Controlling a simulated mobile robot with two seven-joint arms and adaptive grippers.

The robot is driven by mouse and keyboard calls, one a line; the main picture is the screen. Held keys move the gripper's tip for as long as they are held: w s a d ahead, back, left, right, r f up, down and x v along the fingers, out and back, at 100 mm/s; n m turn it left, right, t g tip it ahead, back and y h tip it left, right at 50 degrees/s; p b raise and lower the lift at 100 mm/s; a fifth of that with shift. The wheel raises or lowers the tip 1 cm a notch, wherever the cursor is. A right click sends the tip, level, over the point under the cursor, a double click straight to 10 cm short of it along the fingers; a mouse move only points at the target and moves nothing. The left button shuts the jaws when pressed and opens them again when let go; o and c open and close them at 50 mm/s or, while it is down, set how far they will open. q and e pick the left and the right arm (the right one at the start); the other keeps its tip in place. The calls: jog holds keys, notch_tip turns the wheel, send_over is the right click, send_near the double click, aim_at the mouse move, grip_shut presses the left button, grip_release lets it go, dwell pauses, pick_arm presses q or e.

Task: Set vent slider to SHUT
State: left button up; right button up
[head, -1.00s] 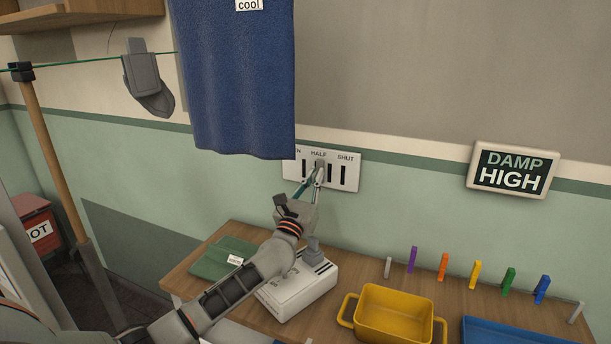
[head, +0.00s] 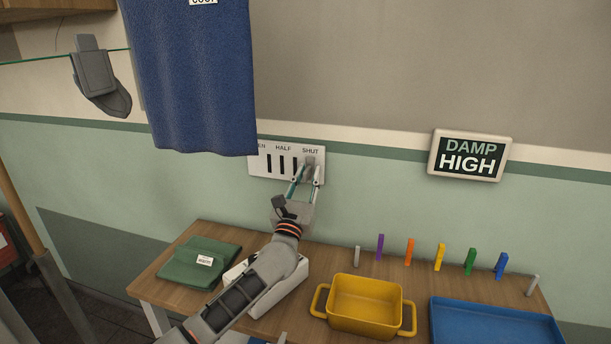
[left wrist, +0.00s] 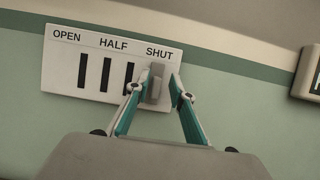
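The white vent panel (head: 259,167) is on the wall, with OPEN, HALF and SHUT labels and dark slots; it also shows in the left wrist view (left wrist: 63,75). The grey slider knob (head: 310,161) stands at the right end, under SHUT, and shows there in the left wrist view (left wrist: 156,80). My left gripper (head: 308,171) is in front of the panel, fingers apart on either side of the knob, with a small gap visible on each side in the left wrist view (left wrist: 156,91). My right gripper is out of view.
A blue towel (head: 190,80) hangs left of the panel, close above it. A DAMP HIGH sign (head: 469,155) is to the right. The table below holds a green cloth (head: 195,262), a yellow tub (head: 365,305), a blue tray (head: 490,325) and several coloured pegs.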

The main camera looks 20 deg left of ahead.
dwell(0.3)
pick_arm(q)
jog(key=v, duration=1.2)
